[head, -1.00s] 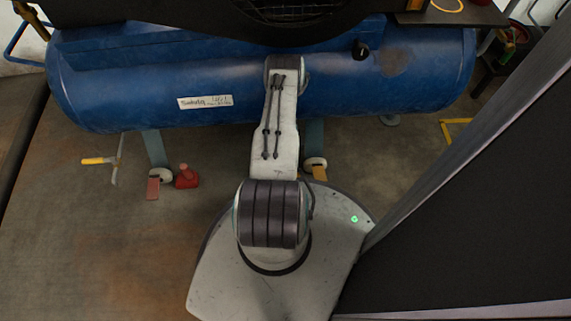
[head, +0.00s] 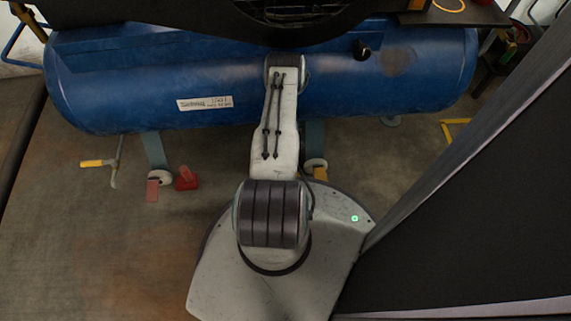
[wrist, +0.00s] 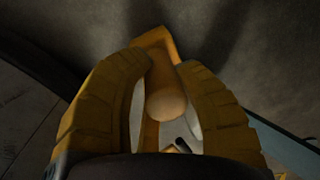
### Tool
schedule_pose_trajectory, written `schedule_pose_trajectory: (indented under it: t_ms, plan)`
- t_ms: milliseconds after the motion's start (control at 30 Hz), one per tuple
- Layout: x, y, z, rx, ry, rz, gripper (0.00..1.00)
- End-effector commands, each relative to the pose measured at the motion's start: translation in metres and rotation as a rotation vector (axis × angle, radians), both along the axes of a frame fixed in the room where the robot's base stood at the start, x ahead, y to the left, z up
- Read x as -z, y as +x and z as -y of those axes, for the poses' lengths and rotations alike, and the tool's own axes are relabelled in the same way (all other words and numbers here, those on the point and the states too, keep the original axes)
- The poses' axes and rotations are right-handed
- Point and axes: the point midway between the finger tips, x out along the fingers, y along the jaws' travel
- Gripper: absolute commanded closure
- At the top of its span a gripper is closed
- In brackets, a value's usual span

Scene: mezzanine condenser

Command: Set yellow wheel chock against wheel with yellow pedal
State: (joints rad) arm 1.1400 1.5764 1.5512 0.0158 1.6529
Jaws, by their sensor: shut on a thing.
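In the wrist view my gripper (wrist: 168,115) is shut on the yellow wheel chock (wrist: 155,48), with the chock's rounded knob between its two ribbed yellow fingers. The chock's sloped body reaches past the fingertips, over a grey floor. In the head view the wheel with the yellow pedal (head: 316,162) stands under the blue tank, just right of my arm. Its yellow pedal (head: 320,173) points toward me and is partly hidden by my base. My gripper and the held chock are hidden in the head view. I cannot tell whether the chock touches the wheel.
The blue tank (head: 420,85) spans the view above the wheels. At left stand another wheel (head: 160,176) with a red pedal (head: 153,190) and a red chock (head: 187,179). A yellow-handled tool (head: 97,163) lies further left. The floor at lower left is clear.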

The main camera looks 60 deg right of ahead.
Motion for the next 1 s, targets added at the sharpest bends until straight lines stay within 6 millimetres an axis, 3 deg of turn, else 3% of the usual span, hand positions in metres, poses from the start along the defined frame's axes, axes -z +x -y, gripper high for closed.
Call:
schedule_pose_trajectory:
  t_ms: [367, 400, 733, 1000]
  plan:
    - [0.0011, 0.0033, 0.006, -0.004, -0.013, 0.006, 1.0]
    - [0.0011, 0.0033, 0.006, -0.004, -0.013, 0.006, 0.68]
    - [0.0005, 0.0029, 0.0049, -0.004, -0.008, 0.004, 0.38]
    - [0.0, 0.0028, 0.0043, -0.005, -0.007, 0.004, 0.38]
